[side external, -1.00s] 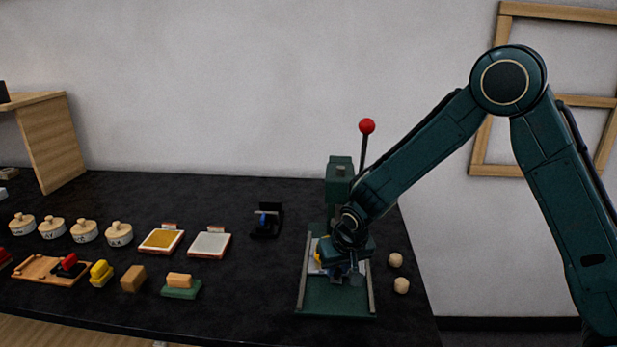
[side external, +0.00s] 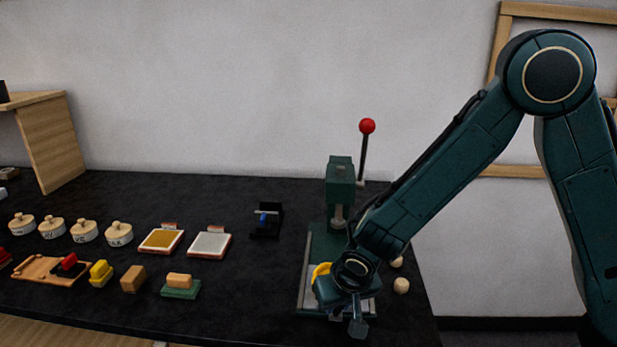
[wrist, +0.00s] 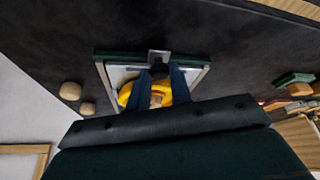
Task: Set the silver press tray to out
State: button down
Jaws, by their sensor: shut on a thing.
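The green press (side external: 340,185) stands at the right of the table, with a red-knobbed lever. Its silver tray (wrist: 118,75) shows in the wrist view as a pale plate between the base rails, and is mostly covered by my arm in the side view. My gripper (wrist: 160,76) is at the front end of the tray, its blue fingers shut on a small dark handle (wrist: 160,67). A yellow curved piece (side external: 321,272) lies on the tray and also shows in the wrist view (wrist: 126,94), with a tan block (wrist: 156,99) by it, partly hidden by the fingers.
Two round tan knobs (side external: 401,285) lie right of the press. To its left are a blue-and-black holder (side external: 266,220), a white pad (side external: 209,243), a yellow pad (side external: 161,240), a green-based block (side external: 181,287) and several lidded pots (side external: 118,233). Table between is clear.

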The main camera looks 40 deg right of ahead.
jog(key=c, duration=1.5)
grip_release()
jog(key=shift+s+a, duration=0.2)
jog(key=shift+a, duration=0.05)
jog(key=shift+c, duration=0.2)
jog(key=shift+r, duration=0.2)
jog(key=v, duration=1.3)
jog(key=shift+r, duration=0.25)
jog(key=shift+s+d, duration=0.1)
jog(key=s+d+r+n+y, duration=0.1)
jog(key=s+d+r+n, duration=0.1)
jog(key=s+d+r, duration=0.2)
jog(key=s+d+r+n+t, duration=0.1)
jog(key=s+d+r+n, duration=0.1)
jog(key=s+d+r, duration=0.3)
jog(key=s+d, duration=0.4)
jog(key=s, duration=0.3)
jog(key=shift+d+r+n+y, duration=0.25)
jog(key=shift+n+y, duration=0.05)
jog(key=shift+y, duration=0.1)
